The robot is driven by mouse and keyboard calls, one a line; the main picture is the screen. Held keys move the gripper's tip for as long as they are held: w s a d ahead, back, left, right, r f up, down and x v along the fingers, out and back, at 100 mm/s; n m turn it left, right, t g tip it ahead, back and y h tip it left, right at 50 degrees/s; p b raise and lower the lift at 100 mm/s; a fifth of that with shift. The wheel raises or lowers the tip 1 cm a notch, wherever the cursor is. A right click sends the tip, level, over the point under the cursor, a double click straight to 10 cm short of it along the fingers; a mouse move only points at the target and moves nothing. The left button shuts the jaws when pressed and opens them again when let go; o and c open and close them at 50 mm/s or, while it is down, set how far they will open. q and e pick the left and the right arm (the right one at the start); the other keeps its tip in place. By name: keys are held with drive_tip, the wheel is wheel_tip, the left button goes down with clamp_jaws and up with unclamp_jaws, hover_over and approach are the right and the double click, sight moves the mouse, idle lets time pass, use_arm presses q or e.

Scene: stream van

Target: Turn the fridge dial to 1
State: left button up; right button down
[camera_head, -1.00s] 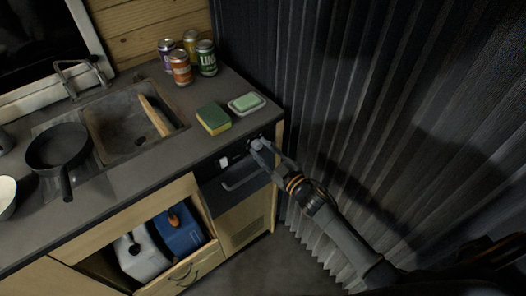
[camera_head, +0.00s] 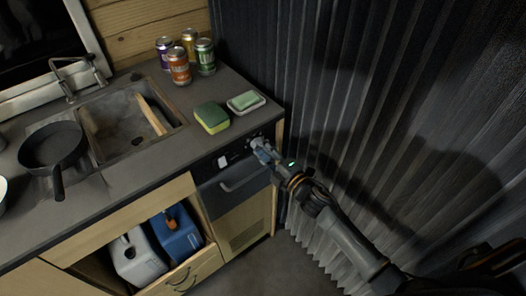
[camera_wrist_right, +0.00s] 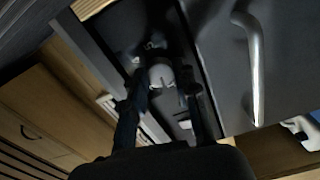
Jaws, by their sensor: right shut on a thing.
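The fridge (camera_head: 216,195) is a dark-fronted unit under the counter, with a bar handle and a control strip along its top edge. My right gripper (camera_head: 262,150) is at the right end of that strip. In the right wrist view, the round pale fridge dial (camera_wrist_right: 162,76) sits between the two dark fingers of my right gripper (camera_wrist_right: 166,92), which is shut on it. A pointer mark shows on the dial face, but the numbers around it are too dark to read. In the head view the gripper hides most of the dial. My left gripper is not in view.
The fridge handle (camera_wrist_right: 255,65) lies close beside the gripper. A sponge (camera_head: 212,117), a soap dish (camera_head: 246,102) and several cans stand on the counter above. Jugs sit in the open lower compartment.

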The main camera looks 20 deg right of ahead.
drive_tip(key=shift+n, duration=0.8)
drive_tip(key=c, duration=1)
unclamp_jaws()
drive_tip(key=v, duration=1.2)
